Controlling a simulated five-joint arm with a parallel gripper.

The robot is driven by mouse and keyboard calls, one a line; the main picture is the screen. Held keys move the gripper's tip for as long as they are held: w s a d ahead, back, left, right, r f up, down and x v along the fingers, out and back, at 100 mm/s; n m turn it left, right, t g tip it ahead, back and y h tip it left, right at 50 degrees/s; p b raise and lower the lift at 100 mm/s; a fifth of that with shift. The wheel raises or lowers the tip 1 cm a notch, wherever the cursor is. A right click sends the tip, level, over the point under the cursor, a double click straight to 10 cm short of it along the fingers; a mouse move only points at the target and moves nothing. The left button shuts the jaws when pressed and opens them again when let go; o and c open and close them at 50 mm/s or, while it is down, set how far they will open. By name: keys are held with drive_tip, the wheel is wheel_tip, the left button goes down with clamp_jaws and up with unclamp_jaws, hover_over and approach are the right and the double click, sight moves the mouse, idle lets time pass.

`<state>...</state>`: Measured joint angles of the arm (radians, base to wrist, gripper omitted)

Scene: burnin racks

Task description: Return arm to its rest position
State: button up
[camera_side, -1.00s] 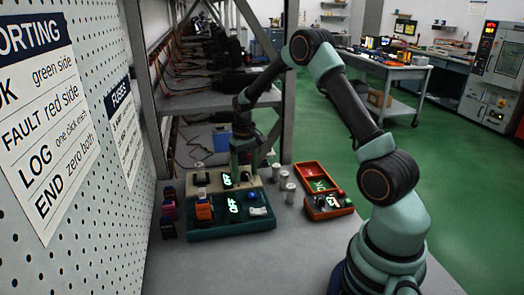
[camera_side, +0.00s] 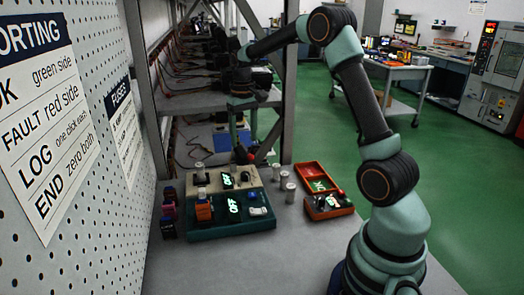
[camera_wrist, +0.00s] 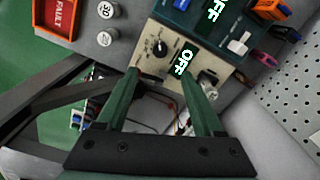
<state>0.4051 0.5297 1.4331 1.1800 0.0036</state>
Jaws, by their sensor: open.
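My gripper (camera_side: 238,140) hangs fingers down in the side view, above and behind the beige unit (camera_side: 212,183). In the wrist view my gripper (camera_wrist: 160,73) has its two green fingers spread apart with nothing held between them. The beige unit, with a black knob and a lit OFF display, shows in the gap between and beyond the fingers. My arm reaches up from the right and bends over toward the rack.
A teal unit (camera_side: 243,231) with an OFF display stands in front of the beige one. A red tray (camera_side: 310,172), marked FAULT in the wrist view, lies to the right. White capped cylinders (camera_side: 290,192) stand between. The rack post (camera_side: 290,90) is close to my arm.

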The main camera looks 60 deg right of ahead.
drive_tip(key=s+a+r+n+t, duration=0.2)
drive_tip(key=s+a+r, duration=0.2)
drive_tip(key=s+a, duration=0.3)
drive_tip(key=s+a+r+n+t, duration=0.2)
drive_tip(key=s+a, duration=0.6)
drive_tip(key=a, duration=0.4)
wheel_tip(320, 180, up, 2)
drive_tip(key=shift+s+r+n+t, duration=0.1)
drive_tip(key=shift+s+n+t, duration=0.2)
drive_tip(key=shift+t, duration=0.5)
